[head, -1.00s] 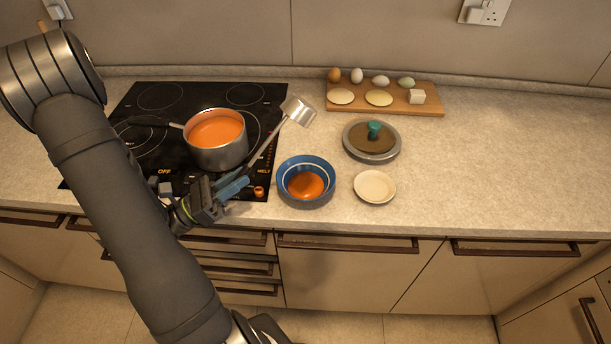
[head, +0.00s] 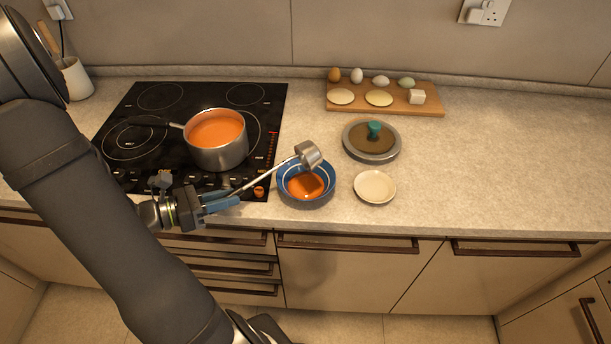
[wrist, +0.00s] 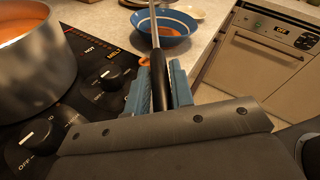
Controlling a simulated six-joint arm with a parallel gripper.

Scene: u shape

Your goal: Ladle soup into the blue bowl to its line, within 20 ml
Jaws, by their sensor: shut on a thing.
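The blue bowl (head: 285,192) stands on the counter right of the hob, with orange soup in its bottom and a pale line around its inner wall above the soup. It also shows in the wrist view (wrist: 178,38). My gripper (head: 228,202) is shut on the handle of the ladle (head: 309,154), also seen in the wrist view (wrist: 157,70).
A small cream saucer (head: 375,186) sits just right of the bowl, and a pot lid (head: 371,153) lies behind it. A wooden board (head: 432,111) with eggs and other small items is at the back. The counter at right is clear.

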